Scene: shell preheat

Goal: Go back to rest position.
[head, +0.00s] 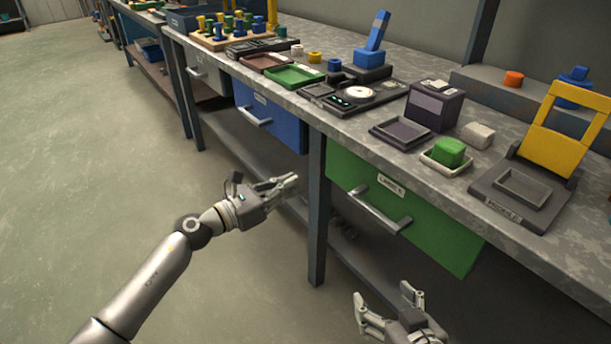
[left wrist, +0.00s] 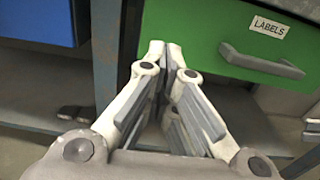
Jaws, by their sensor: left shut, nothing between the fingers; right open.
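My left gripper (head: 283,184) is shut and empty in the head view, in front of the bench below its top, left of the green drawer (head: 385,215). In the left wrist view its fingertips (left wrist: 164,50) are together, with the green drawer (left wrist: 205,30) behind them. My right gripper (head: 385,302) is open and empty at the bottom of the head view, below and in front of the green drawer. Neither gripper appears to touch anything.
The workbench (head: 405,167) carries trays, a green block (head: 448,152), a yellow frame (head: 565,125) and other devices. A blue drawer (head: 270,115) and bench legs (head: 317,210) face me. The floor (head: 90,170) at the left is clear.

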